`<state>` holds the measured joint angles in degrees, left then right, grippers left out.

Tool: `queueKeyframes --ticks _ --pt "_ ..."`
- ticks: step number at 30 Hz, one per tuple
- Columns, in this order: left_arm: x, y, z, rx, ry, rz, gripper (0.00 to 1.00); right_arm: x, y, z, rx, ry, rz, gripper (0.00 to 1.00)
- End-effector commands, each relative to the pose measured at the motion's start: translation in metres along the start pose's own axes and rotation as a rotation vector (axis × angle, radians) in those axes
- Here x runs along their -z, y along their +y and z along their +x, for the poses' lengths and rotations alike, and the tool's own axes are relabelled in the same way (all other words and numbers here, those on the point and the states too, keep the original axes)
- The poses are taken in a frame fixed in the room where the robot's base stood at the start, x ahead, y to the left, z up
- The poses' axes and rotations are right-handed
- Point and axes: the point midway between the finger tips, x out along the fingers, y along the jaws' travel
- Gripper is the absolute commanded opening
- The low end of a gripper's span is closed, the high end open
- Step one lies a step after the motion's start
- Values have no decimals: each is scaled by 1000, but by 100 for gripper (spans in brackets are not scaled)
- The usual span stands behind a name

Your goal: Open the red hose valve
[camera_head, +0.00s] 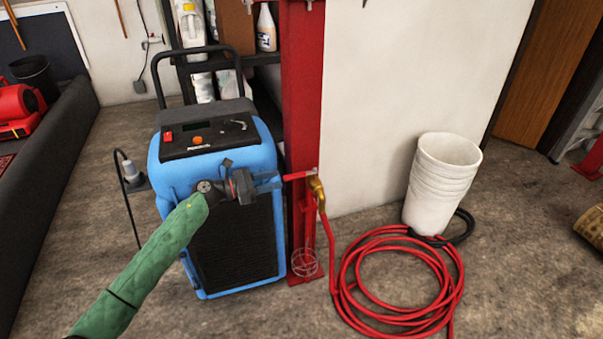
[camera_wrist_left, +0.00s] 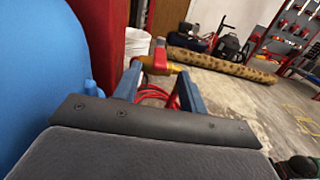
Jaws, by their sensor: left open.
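The red hose valve has a red lever (camera_head: 298,176) and a brass body (camera_head: 318,194). It sits at the right side of the red post (camera_head: 302,100), and its lever points left across the post. In the left wrist view the red lever (camera_wrist_left: 160,54) shows ahead between the two blue fingers, with brass beside it. My left gripper (camera_head: 278,183) is open, just left of the lever's end. I cannot tell whether the fingertips touch the lever. My right gripper is in neither view.
A blue machine (camera_head: 215,150) stands directly behind my left gripper. A coiled red hose (camera_head: 350,285) runs from the valve onto the floor. Stacked white buckets (camera_head: 437,185) stand right of it. A rolled rug (camera_wrist_left: 220,65) lies farther off. Concrete floor at right is mostly clear.

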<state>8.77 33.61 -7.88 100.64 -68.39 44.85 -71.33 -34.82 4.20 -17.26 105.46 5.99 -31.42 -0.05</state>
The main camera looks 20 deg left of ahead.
Motion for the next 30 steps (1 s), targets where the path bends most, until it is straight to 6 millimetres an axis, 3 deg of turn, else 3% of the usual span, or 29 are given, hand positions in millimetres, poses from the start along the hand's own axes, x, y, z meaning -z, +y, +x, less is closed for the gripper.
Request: queueKeyframes --ticks 6,15,29,30 --pt "-2 0 25 1 -1 0 42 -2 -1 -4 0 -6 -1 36" --pt "-1 0 65 0 -2 -3 42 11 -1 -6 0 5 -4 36" --pt "0 0 76 0 -2 -4 42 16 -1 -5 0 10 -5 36" --pt "0 0 76 0 -2 -4 34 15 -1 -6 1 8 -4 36"
